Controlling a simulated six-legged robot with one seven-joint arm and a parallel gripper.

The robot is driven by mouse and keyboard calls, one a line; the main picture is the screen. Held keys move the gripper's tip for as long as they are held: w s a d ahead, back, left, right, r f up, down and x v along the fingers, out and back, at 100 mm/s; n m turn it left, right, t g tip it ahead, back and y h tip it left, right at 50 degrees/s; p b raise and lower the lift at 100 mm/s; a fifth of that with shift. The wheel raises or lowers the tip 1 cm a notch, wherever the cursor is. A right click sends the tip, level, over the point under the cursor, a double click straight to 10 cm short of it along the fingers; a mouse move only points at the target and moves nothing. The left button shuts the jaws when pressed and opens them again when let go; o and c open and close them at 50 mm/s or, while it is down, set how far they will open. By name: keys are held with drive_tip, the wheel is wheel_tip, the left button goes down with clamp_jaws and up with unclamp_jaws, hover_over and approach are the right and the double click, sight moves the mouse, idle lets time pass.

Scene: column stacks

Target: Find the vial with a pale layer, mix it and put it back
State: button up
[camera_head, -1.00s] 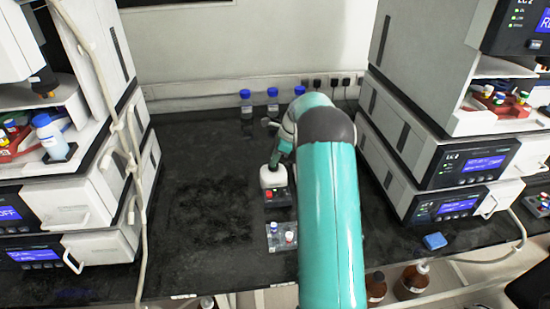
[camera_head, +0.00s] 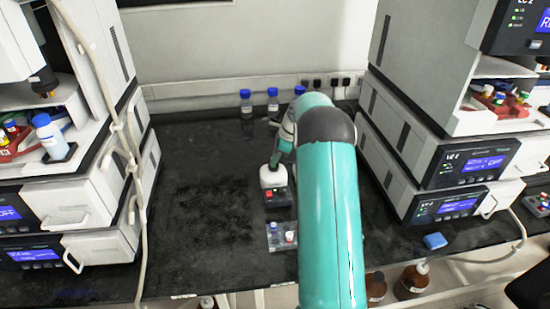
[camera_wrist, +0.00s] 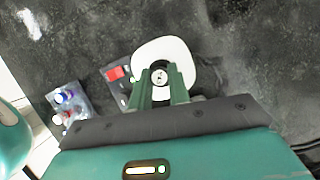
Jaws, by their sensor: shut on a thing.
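A vortex mixer with a white rounded top (camera_head: 272,177) and a red switch on a dark body stands on the black bench; its top also shows in the wrist view (camera_wrist: 180,54). My gripper (camera_wrist: 160,84) is over this top, with its green fingers shut on a vial (camera_wrist: 160,76), seen end-on as a small round grey-white top. The vial's body and its contents are hidden, so I cannot tell its layer or whether it touches the mixer. A small clear rack (camera_head: 274,244) with blue- and red-capped vials stands in front of the mixer; it also shows in the wrist view (camera_wrist: 82,98).
Several blue-capped bottles (camera_head: 246,103) stand at the back by the wall. Instrument stacks flank the bench at left (camera_head: 100,195) and right (camera_head: 400,165). A blue block (camera_head: 434,240) lies near the right front edge. The bench left of the mixer is clear.

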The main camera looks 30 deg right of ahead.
idle(0.4)
drive_tip(key=shift+r, duration=3)
